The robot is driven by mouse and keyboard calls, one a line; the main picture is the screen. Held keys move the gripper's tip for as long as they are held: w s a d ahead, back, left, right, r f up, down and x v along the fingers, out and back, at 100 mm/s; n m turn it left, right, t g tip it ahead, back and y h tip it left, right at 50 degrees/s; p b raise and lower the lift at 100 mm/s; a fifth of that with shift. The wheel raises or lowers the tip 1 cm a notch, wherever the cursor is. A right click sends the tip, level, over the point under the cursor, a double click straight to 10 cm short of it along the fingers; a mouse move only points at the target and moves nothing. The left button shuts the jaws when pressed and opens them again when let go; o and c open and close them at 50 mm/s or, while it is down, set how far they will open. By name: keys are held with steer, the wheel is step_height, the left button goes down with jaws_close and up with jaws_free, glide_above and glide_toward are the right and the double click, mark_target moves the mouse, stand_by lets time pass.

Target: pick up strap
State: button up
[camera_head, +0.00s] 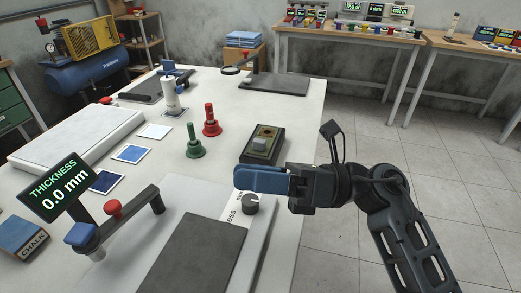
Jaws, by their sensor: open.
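I cannot make out any strap for certain in the head view. My gripper (250,180) reaches in from the right, its blue fingers pointing left above the white table (290,118). The jaws are open, seen nearly edge-on, and I see nothing held between them.
A thickness display (66,186) reading 0.0 mm and a dark plate (198,258) are in front. Green (194,143) and red (210,122) handled pieces stand mid-table. A white slab (75,140) and a chalk box (24,237) are at left. The floor at right is clear.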

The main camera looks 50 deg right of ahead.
steer(key=w+d+f+n+g+h+b, duration=0.1)
steer(key=w+d+f+n+g+h, duration=0.2)
steer(key=d, duration=0.4)
steer(key=h+b, duration=0.1)
steer(key=h, duration=0.3)
glide_toward(257, 140)
steer(key=shift+w+a+f+n, duration=0.15)
steer(key=shift+w+a+f, duration=0.05)
steer(key=shift+w+a, duration=0.35)
steer(key=shift+w+a+f+n, duration=0.15)
steer(key=shift+w+a+f, duration=0.05)
steer(key=shift+w+a, duration=0.35)
steer(key=shift+w+d+f, duration=0.1)
steer(key=shift+d, duration=0.2)
steer(key=shift+h, duration=0.3)
steer(key=x, duration=0.7)
steer(key=shift+w+d, duration=0.1)
steer(key=shift+w, duration=0.15)
jaws_close()
